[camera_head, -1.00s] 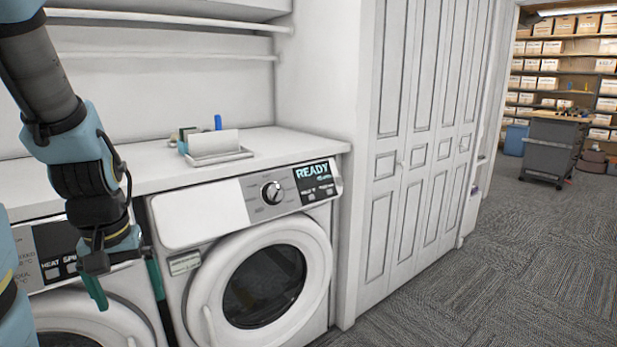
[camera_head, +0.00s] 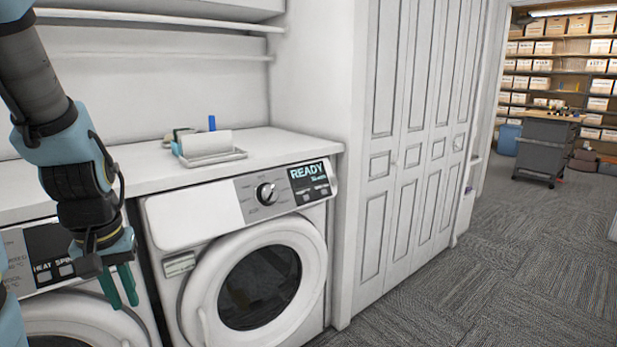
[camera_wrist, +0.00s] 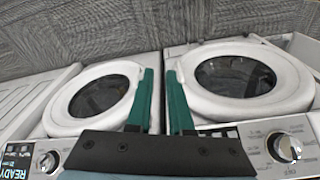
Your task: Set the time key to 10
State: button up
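The right-hand machine's control panel (camera_head: 245,198) carries a round dial (camera_head: 267,194) and a dark display (camera_head: 310,176) reading READY. Two small keys (camera_head: 312,195) sit under that word; their labels and values are too small to read, so I cannot tell which is the time key. In the wrist view the same display (camera_wrist: 17,158) shows upside down at the lower left. My gripper (camera_head: 120,288) hangs with green fingers pointing down, in front of the left machine and left of the READY panel. In the wrist view its fingers (camera_wrist: 161,88) stand apart with nothing between them.
The left machine has its own dark panel (camera_head: 48,250) with HEAT and SPIN lettering, partly hidden by my arm. A tray with a pale block (camera_head: 207,143) sits on the white countertop (camera_head: 270,142).

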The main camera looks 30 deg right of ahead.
grip_shut()
dwell(0.8)
